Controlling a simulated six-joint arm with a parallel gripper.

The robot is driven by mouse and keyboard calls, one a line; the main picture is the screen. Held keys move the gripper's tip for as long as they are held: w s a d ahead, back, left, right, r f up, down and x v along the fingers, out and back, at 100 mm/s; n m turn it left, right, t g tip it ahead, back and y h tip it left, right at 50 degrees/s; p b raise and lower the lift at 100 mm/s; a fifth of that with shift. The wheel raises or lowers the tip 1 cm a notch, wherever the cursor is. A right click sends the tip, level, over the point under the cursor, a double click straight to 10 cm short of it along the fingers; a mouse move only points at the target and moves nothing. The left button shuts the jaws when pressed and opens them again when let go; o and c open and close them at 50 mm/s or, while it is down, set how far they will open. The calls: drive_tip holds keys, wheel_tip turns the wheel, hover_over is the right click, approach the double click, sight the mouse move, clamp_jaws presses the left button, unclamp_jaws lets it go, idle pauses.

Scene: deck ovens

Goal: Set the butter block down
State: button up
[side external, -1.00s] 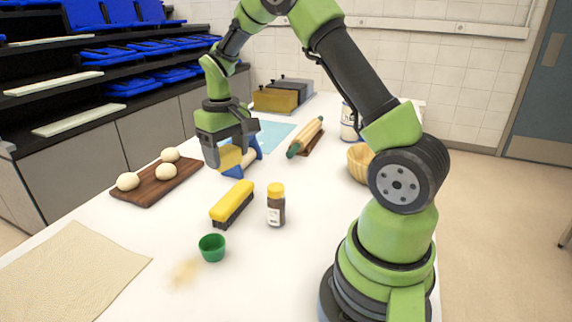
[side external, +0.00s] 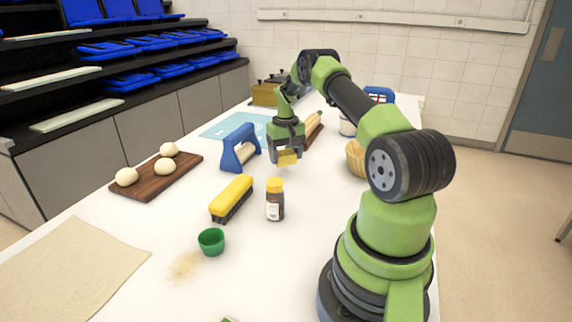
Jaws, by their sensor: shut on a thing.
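The butter block (side external: 287,158) is a small yellow block between the jaws of my gripper (side external: 286,153). My gripper points down and is shut on it, over the middle of the white table (side external: 320,215). The block's upper part is hidden by the jaws. I cannot tell whether its underside touches the table or hangs a little above it. It is to the right of a blue-handled tool (side external: 237,147) and behind a brown jar with a yellow lid (side external: 275,200).
A yellow brush (side external: 232,197) and a green cup (side external: 211,241) stand nearer the camera. A wooden board (side external: 158,178) with dough balls is at left. A rolling pin (side external: 313,120) lies behind my gripper; a wooden bowl (side external: 355,158) is at right. Bare table lies right of the jar.

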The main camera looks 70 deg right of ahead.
sight(285, 165)
drive_tip(key=shift+f, duration=1.8)
drive_tip(key=o, duration=0.9)
drive_tip(key=shift+f, duration=0.1)
drive_tip(key=shift+o, duration=0.2)
